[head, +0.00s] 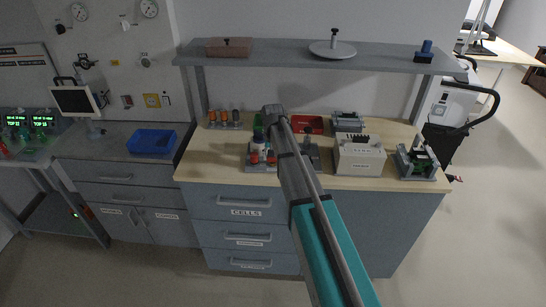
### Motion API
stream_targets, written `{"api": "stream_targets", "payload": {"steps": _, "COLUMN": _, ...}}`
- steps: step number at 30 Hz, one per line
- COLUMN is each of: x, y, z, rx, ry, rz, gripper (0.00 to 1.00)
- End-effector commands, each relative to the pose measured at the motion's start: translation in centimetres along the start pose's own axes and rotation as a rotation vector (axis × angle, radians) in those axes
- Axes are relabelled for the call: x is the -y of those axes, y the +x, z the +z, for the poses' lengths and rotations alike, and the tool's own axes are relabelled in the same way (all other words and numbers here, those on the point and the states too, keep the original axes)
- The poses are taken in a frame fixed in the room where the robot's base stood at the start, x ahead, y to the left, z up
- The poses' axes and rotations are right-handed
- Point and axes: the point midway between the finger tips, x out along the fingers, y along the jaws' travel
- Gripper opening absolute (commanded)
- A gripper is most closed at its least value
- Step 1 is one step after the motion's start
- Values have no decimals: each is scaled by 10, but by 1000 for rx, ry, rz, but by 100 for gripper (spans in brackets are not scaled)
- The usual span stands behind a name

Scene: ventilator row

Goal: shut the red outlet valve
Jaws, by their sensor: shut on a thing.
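A small grey-based fixture (262,167) stands at the front left of the wooden bench top, with two red knobs, a left one (254,158) and a right one (271,158). Which of them is the outlet valve cannot be read at this size. My arm reaches in from the lower right, and its dark end is just above and behind this fixture. My gripper (263,140) is at the fixture, small and partly lost among its green and white parts. It is shut on a red knob, but its fingertips are not clear.
Behind are a red tray (307,124) and orange-topped items (218,117). A grey shelf (290,52) hangs above. A blue bin (152,141) sits on the left counter.

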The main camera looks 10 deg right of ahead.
Motion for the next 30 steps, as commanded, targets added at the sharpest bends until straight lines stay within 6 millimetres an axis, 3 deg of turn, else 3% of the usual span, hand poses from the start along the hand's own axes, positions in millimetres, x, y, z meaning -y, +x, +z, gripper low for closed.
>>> {"api": "stream_targets", "payload": {"steps": 13, "x": 0, "y": 0, "z": 0, "rx": 0, "ry": 17, "rz": -1, "gripper": 21}}
{"api": "stream_targets", "payload": {"steps": 14, "x": 0, "y": 0, "z": 0, "rx": 0, "ry": 17, "rz": -1, "gripper": 70}}
{"api": "stream_targets", "payload": {"steps": 18, "x": 0, "y": 0, "z": 0, "rx": 0, "ry": 16, "rz": -1, "gripper": 96}}
{"api": "stream_targets", "payload": {"steps": 19, "x": 0, "y": 0, "z": 0, "rx": 0, "ry": 16, "rz": -1, "gripper": 100}}
{"api": "stream_targets", "payload": {"steps": 30, "x": 0, "y": 0, "z": 0, "rx": 0, "ry": 15, "rz": 0, "gripper": 100}}
